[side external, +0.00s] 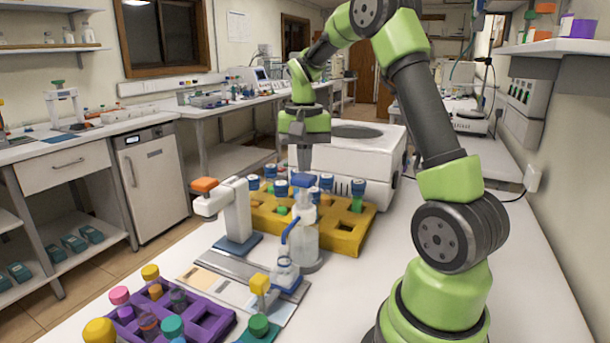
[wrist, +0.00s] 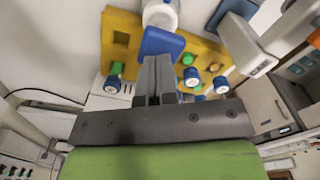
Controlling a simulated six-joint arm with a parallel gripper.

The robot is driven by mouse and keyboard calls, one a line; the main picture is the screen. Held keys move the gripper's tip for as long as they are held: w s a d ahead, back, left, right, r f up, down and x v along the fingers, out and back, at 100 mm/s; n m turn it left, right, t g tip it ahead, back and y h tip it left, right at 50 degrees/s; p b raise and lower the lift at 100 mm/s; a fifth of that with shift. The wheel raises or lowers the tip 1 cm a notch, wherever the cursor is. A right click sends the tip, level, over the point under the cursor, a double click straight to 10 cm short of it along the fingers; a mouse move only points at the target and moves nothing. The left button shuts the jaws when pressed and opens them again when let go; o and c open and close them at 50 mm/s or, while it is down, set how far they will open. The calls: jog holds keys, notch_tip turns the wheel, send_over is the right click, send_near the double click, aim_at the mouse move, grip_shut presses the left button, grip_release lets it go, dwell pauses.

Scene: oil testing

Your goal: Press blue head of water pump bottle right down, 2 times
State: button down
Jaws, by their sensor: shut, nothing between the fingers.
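The water pump bottle (side external: 304,238) stands upright near the middle of the bench, clear-white with a blue head (side external: 303,180) on top and a blue spout tube curving down to the left. My gripper (side external: 304,168) points straight down directly above the blue head, its fingers together and empty. The fingertips are at or very close to the head; I cannot tell if they touch. In the wrist view the shut fingers (wrist: 157,62) reach the edge of the blue head (wrist: 161,42), and part of the bottle (wrist: 160,14) shows beyond it.
A yellow rack (side external: 345,233) with blue-capped tubes stands just behind the bottle. A small flask (side external: 285,272) sits below the spout. A white stand with an orange top (side external: 236,210) is at left, a purple rack (side external: 205,318) in front. A white machine (side external: 355,150) is behind.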

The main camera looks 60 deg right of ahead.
aim_at(304, 176)
jog(key=shift+f, duration=1.85)
jog(key=shift+r, duration=2.45)
jog(key=shift+f, duration=0.1)
jog(key=shift+f, duration=2.3)
jog(key=shift+r, duration=2.4)
